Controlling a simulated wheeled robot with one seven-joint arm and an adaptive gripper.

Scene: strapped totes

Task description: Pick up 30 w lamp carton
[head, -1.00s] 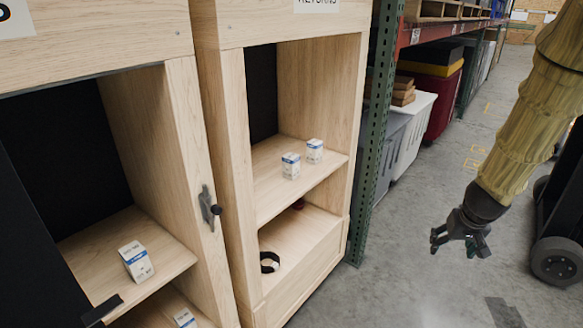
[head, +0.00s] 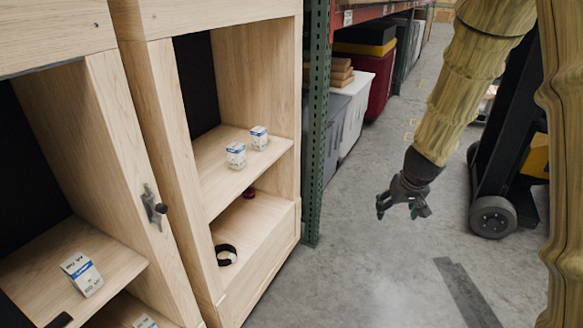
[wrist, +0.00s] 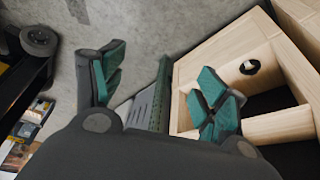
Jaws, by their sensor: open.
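Several small white cartons with blue bands stand in the wooden cabinets in the head view; their print is too small to tell which is the 30 w lamp carton. Two cartons, a nearer one (head: 236,155) and a farther one (head: 259,138), stand upright on the right cabinet's upper shelf. Another carton (head: 82,273) is on the left cabinet's shelf, and one more (head: 145,322) is partly cut off below it. My gripper (head: 403,203) is open and empty over the floor, right of the cabinets and well apart from the cartons. Its spread fingers also show in the wrist view (wrist: 158,88).
A black ring (head: 226,255) and a dark red item (head: 249,193) lie in the right cabinet's lower compartment. A green rack post (head: 316,130) stands beside that cabinet. A forklift (head: 497,165) is at right. Grey floor between is clear.

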